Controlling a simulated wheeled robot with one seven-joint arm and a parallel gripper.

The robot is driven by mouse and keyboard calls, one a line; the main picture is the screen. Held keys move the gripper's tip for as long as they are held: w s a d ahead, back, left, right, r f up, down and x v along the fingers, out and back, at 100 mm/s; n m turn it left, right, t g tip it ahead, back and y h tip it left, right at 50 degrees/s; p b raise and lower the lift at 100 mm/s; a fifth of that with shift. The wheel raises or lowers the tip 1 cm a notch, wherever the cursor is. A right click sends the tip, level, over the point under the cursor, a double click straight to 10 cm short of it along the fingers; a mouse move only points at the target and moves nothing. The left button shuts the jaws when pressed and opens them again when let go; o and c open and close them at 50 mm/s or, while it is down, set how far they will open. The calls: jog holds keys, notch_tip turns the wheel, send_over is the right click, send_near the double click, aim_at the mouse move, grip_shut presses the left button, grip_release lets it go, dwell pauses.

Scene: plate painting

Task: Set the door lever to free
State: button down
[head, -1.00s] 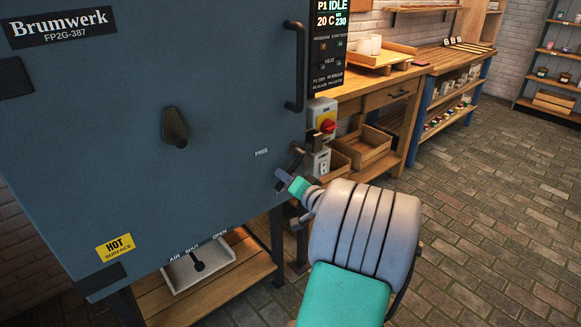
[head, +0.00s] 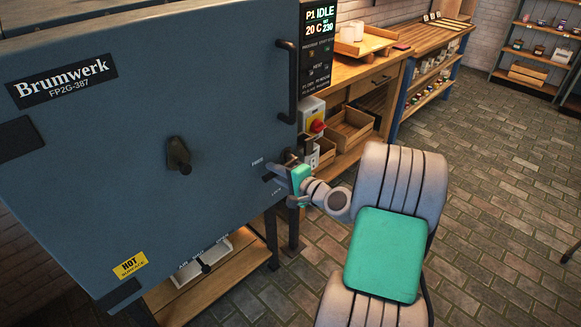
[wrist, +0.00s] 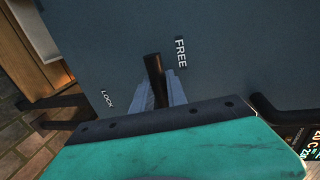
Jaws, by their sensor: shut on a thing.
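The door lever (wrist: 153,72) is a dark rod. In the wrist view it stands between the two grey fingers of my gripper (wrist: 160,92), which is shut on it. The FREE label (wrist: 180,53) is close beside the lever, and the LOCK label (wrist: 107,98) is farther off to the left. In the head view my gripper (head: 277,173) is at the right part of the blue kiln door (head: 110,165). There its fingers are just below the FREE label (head: 257,161) and above the LOCK label (head: 276,191); the gripper largely hides the lever.
A black door handle (head: 289,85) and a red-and-yellow switch (head: 317,125) are above my gripper. A wooden bench (head: 375,85) with crates stands behind. A dark knob (head: 178,157) projects from the door. The brick floor (head: 480,200) at right is open.

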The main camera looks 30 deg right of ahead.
jog(key=shift+r, duration=0.2)
dwell(0.3)
jog(key=c, duration=1.3)
grip_release()
jog(key=shift+c, duration=0.2)
jog(key=shift+f, duration=0.1)
jog(key=v, duration=0.7)
jog(key=shift+s, duration=0.4)
